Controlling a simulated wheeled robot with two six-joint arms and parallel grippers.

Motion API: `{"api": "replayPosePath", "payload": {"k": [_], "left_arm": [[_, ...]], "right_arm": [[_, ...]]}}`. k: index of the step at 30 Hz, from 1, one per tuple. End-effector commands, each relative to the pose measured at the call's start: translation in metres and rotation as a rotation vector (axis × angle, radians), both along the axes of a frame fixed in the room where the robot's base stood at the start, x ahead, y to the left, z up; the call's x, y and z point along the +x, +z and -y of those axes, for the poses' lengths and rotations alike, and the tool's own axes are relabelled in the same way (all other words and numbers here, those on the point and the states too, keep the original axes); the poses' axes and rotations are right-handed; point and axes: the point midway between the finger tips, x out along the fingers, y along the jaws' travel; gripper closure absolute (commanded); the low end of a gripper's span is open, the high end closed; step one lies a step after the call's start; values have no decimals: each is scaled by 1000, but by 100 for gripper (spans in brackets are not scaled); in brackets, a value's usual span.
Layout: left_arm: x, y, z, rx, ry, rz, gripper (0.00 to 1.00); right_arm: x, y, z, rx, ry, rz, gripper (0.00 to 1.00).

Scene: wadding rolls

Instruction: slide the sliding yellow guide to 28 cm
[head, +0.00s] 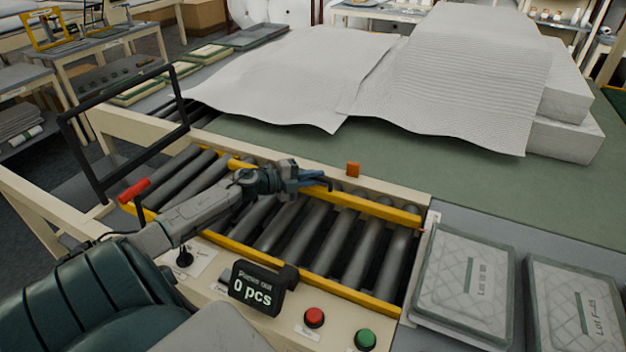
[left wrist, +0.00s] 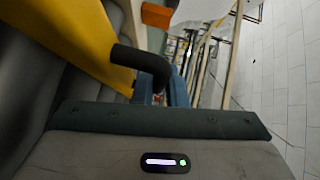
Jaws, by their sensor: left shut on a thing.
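The yellow guide (head: 375,206) is the far rail along the rollers, on the side of the green table. It also shows in the left wrist view (left wrist: 72,38), with a black bent handle (left wrist: 142,62) beside it. My left gripper (head: 318,181) reaches over the rollers, its blue fingers shut on the handle at the guide. An orange block (head: 352,169) stands on the cream frame just beyond the guide. No scale or 28 cm mark can be read. My right gripper is not in view.
A nearer yellow rail (head: 340,288) borders the grey rollers (head: 335,238). The front panel has a display (head: 256,288) reading 0 pcs, a red button (head: 314,317) and a green button (head: 365,340). White wadding sheets (head: 290,75) lie on the green table; packed lots (head: 467,283) lie right.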

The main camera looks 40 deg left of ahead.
Motion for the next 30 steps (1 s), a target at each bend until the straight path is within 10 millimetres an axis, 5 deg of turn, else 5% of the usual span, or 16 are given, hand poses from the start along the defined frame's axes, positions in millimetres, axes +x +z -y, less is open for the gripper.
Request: {"api": "replayPosePath", "payload": {"k": [7,18,20,30], "left_arm": [[28,-1,-9,0,0,5,100],[32,1,-11,0,2,0,100],[32,1,-11,0,2,0,80],[31,0,-11,1,1,0,79]], "right_arm": [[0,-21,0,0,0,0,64],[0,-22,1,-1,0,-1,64],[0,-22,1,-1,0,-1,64],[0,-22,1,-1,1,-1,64]]}}
